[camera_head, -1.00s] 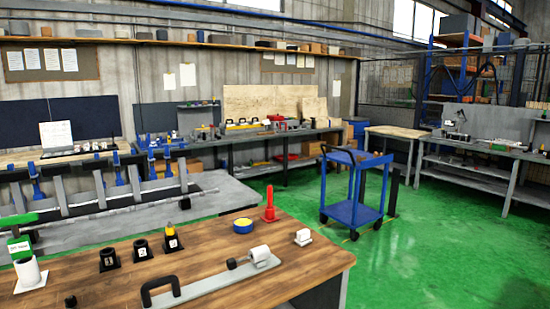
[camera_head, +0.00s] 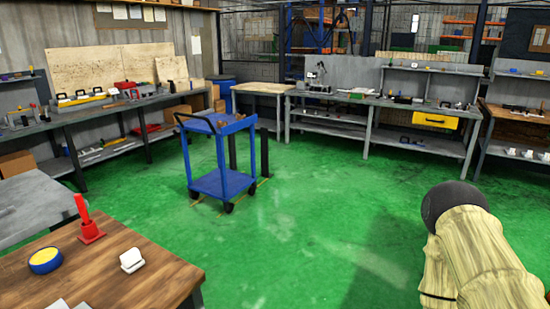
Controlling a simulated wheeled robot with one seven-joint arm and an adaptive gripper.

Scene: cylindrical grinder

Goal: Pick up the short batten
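I cannot make out a short batten for certain. The blue cart (camera_head: 222,184) stands on the green floor left of centre, and small brown pieces (camera_head: 228,119) lie on its top shelf. They are too small to tell whether one is a batten. My gripper is not in view, so whether it holds anything does not show.
Benches (camera_head: 375,101) line the back. A yellow drawer (camera_head: 435,119) hangs at right. Green floor is open right of the cart.

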